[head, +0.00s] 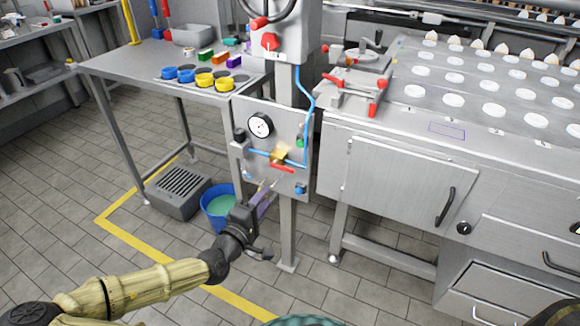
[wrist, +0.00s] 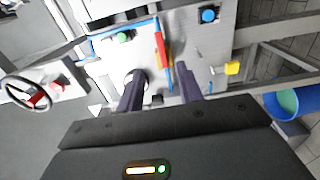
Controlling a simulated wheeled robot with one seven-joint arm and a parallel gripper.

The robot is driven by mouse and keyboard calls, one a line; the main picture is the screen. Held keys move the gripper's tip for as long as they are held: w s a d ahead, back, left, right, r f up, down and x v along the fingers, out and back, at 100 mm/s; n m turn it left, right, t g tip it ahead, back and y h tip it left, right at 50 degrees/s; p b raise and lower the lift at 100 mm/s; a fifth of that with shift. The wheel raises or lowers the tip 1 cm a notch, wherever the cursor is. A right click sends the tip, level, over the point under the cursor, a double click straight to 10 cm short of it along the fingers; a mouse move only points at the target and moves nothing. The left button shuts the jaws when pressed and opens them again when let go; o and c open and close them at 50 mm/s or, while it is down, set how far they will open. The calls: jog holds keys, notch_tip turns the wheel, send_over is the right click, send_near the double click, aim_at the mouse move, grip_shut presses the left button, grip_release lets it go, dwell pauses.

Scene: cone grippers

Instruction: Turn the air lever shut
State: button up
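The air lever (head: 283,168) is a red handle at a brass valve (head: 279,155) on the grey panel (head: 293,125). It lies roughly along the blue pipe (head: 258,152). In the wrist view the red lever (wrist: 160,45) shows above and between my fingers, beside the blue pipe. My gripper (head: 265,197) is below and a little left of the lever in the head view. In the wrist view my gripper (wrist: 160,80) has its two dark fingers apart, with nothing held between them. The fingers appear clear of the lever. Exact distance to the panel cannot be told.
The panel carries a gauge (head: 260,125), a green button (head: 300,142) and a blue knob (head: 299,189). A blue bucket (head: 218,203) stands on the floor at left. A side table (head: 140,62) and a tray machine (head: 405,165) flank the post. Floor in front is open.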

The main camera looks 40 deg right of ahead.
aim_at(286, 171)
jog(key=b+x, duration=0.2)
jog(key=x, duration=1.3)
jog(key=shift+d+b, duration=0.35)
jog(key=shift+b, duration=0.05)
jog(key=shift+w, duration=0.1)
grip_shut()
